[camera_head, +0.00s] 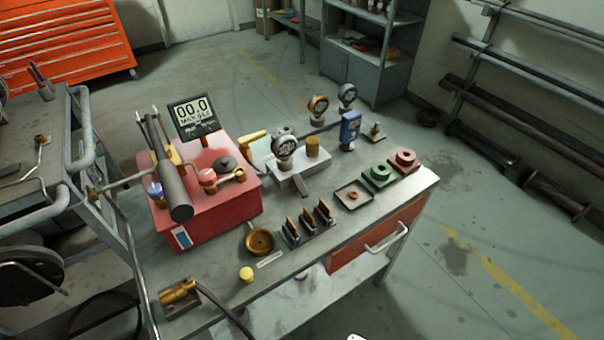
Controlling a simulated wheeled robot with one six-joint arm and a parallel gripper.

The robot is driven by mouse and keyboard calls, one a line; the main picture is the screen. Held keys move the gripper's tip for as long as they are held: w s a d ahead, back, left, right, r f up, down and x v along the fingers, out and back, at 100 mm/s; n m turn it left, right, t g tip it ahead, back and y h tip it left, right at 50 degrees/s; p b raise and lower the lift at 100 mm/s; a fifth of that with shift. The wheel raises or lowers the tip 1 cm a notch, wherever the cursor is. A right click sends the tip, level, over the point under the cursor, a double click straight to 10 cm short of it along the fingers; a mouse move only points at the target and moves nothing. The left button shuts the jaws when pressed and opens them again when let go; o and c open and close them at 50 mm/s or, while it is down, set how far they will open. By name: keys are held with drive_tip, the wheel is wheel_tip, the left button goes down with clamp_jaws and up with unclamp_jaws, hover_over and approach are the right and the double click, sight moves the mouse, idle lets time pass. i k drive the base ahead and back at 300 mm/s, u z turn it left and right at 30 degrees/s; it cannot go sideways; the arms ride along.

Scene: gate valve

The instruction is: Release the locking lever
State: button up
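A yellow handle (252,137) sticks up behind the box. I cannot tell which of these is the locking lever, nor whether it is locked. My gripper is not in view; only a small pale shape shows at the bottom edge.
A gauge (284,150) on a grey block, a blue meter (350,130), green (379,173) and red (404,160) flanged parts, a tray (353,195) and a brass dish (260,241) crowd the bench. A metal-framed cart (84,135) stands close at left. Floor at right is clear.

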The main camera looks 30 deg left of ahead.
sight(297, 180)
drive_tip(key=k, duration=0.4)
drive_tip(key=u, duration=0.35)
drive_tip(key=i, duration=0.85)
drive_tip(key=u, duration=0.6)
